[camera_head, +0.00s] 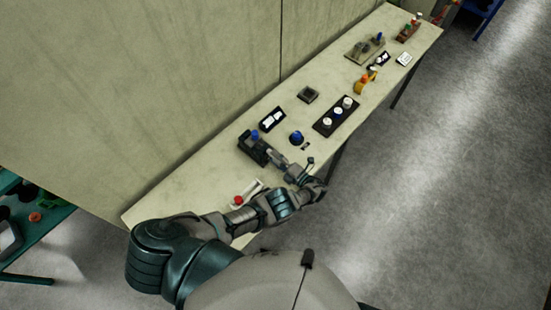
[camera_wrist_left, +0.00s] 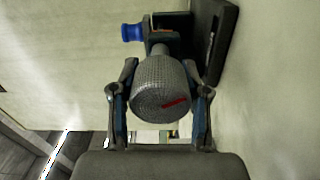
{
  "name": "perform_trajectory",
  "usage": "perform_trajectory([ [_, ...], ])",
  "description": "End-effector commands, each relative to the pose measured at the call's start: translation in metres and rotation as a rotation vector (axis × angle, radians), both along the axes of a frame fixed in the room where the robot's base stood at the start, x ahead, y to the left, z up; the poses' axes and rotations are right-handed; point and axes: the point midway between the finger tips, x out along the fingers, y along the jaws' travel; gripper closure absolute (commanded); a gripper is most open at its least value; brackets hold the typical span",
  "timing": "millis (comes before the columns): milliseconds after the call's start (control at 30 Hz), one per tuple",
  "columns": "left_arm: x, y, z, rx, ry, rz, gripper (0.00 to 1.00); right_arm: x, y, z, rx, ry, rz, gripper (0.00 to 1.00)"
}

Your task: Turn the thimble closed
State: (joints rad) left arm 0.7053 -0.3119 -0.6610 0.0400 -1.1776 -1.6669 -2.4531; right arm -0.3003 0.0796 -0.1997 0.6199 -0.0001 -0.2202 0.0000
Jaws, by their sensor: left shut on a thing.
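The thimble (camera_wrist_left: 160,94) is a grey knurled cylinder with a red mark on its end face, in the middle of the left wrist view. It projects from a dark device (camera_head: 252,148) on the table, which also carries a blue knob (camera_wrist_left: 132,32). That knob shows in the head view too (camera_head: 255,134). My left gripper (camera_wrist_left: 160,72) has one finger on each side of the thimble and is shut on it. In the head view, my left gripper (camera_head: 282,163) is at the device's right side and partly hides the thimble. My right gripper is not in view.
The long pale table (camera_head: 225,155) stands along a wall. Near the device are a black-and-white switch (camera_head: 272,118), a round blue knob (camera_head: 297,137), a dark panel with several knobs (camera_head: 335,117) and a red-ended item (camera_head: 239,200). Open floor (camera_head: 430,180) lies to the right.

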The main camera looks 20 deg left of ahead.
Motion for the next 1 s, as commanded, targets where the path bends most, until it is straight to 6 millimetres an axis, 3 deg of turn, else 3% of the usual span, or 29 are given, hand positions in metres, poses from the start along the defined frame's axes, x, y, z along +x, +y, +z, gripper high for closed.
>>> perform_trajectory([
  [467, -0.0008, -0.0034, -0.0034, -0.007, 0.017, -0.006, 0.89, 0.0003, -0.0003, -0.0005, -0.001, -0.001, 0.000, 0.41],
  [500, -0.0008, -0.0035, -0.0035, -0.007, 0.017, -0.006, 0.47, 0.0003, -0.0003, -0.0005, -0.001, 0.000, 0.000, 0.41],
  [600, -0.0006, -0.0030, -0.0029, -0.005, 0.016, -0.005, 0.28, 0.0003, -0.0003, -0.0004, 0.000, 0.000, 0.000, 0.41],
  [1000, -0.0005, -0.0008, -0.0015, -0.015, -0.030, -0.002, 0.28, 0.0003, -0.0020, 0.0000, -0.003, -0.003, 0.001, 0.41],
])
